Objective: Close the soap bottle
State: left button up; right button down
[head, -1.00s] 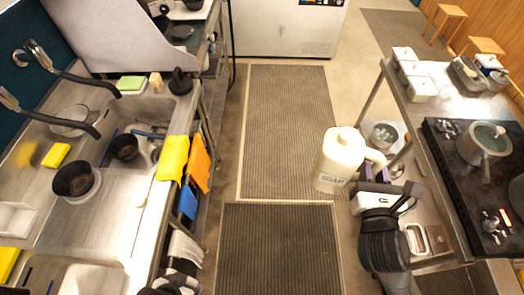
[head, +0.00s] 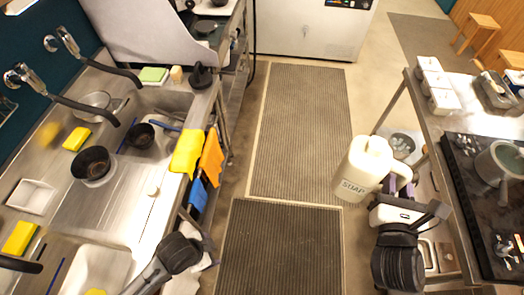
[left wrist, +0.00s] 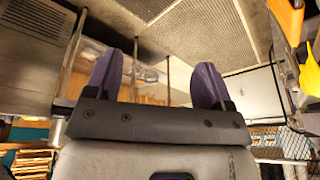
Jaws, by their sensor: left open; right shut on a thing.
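The soap bottle (head: 358,172) is a large cream jug with a side handle and the word SOAP on its front. It is held upright or nearly so above the floor, between the two counters. My right gripper (head: 400,184) is shut on the bottle at its handle side. Whether a cap sits on its top is too small to tell.
The sink counter (head: 118,212) on the left holds black bowls (head: 91,163), yellow sponges and a white tray. Yellow, orange and blue cloths (head: 210,157) hang from its edge. The right counter carries white containers (head: 443,101) and a stove with a pot (head: 500,162). The floor between is clear.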

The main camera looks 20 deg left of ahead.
jog(key=shift+r+p, duration=0.4)
jog(key=shift+r, duration=0.25)
jog(key=shift+r+p, duration=0.35)
jog(key=shift+r, duration=0.05)
pick_arm(q)
jog(key=w+a+r+m+g, duration=0.1)
jog(key=w+a+m, duration=0.1)
jog(key=a, duration=0.4)
jog(key=w+a+r+m+g+y, duration=0.1)
jog(key=w+a+m, duration=0.1)
jog(key=w+a, duration=0.3)
jog(key=w+a+r+m, duration=0.2)
jog(key=w+a, duration=0.2)
jog(key=a, duration=0.4)
jog(key=shift+w+a+m+g+y, duration=0.2)
jog(key=shift+a+m+g+y, duration=0.1)
jog(key=shift+m+g, duration=0.1)
pick_arm(e)
jog(key=shift+a+r, duration=0.1)
jog(key=shift+r, duration=0.15)
pick_arm(q)
notch_tip(320, 180, up, 5)
jog(key=p, duration=0.1)
send_over(151, 189)
jog(key=shift+s+a, duration=0.15)
pick_arm(e)
jog(key=shift+r, duration=0.25)
